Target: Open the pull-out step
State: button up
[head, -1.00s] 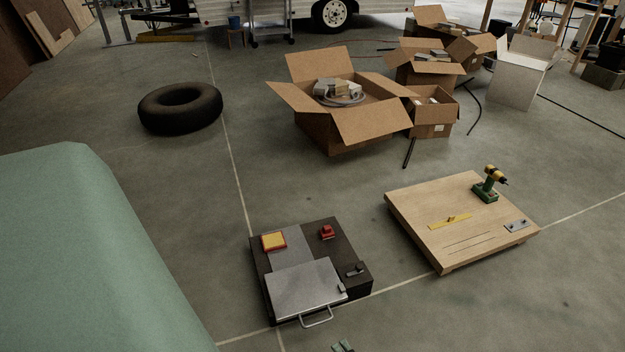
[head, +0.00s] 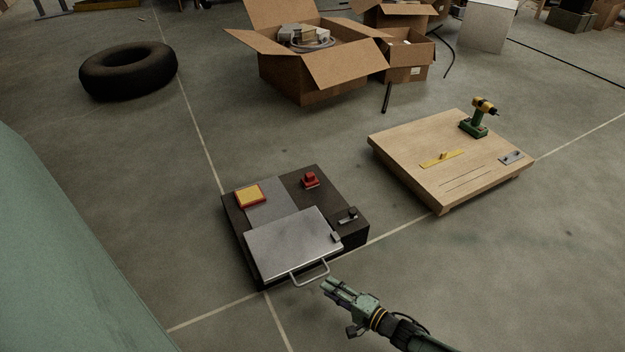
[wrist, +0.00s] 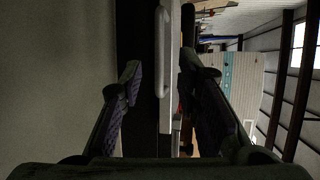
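The pull-out step is a grey metal plate (head: 293,243) on a low dark base unit (head: 240,246). A bar handle (head: 311,276) sticks out from its front edge. My gripper (head: 330,285) is just in front and to the right of the handle. In the wrist view, my gripper (wrist: 160,75) has its two fingers well apart with nothing held. The handle (wrist: 161,52) appears upright there, between and beyond the fingers, on the pale plate edge (wrist: 175,75). No contact shows.
The base also carries a yellow-and-red pad (head: 250,195), a red part (head: 310,180) and a small dark lever (head: 348,215). Cardboard boxes (head: 325,75) and a tire (head: 128,70) stand behind. Floor around the unit is clear.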

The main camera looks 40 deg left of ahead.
aim_at(313, 278)
jog(key=a, duration=0.3)
jog(key=a+f+b, duration=0.1)
jog(key=a, duration=0.3)
jog(key=shift+f, duration=0.2)
jog(key=shift+c, duration=0.5)
grip_shut()
jog(key=shift+s, duration=0.1)
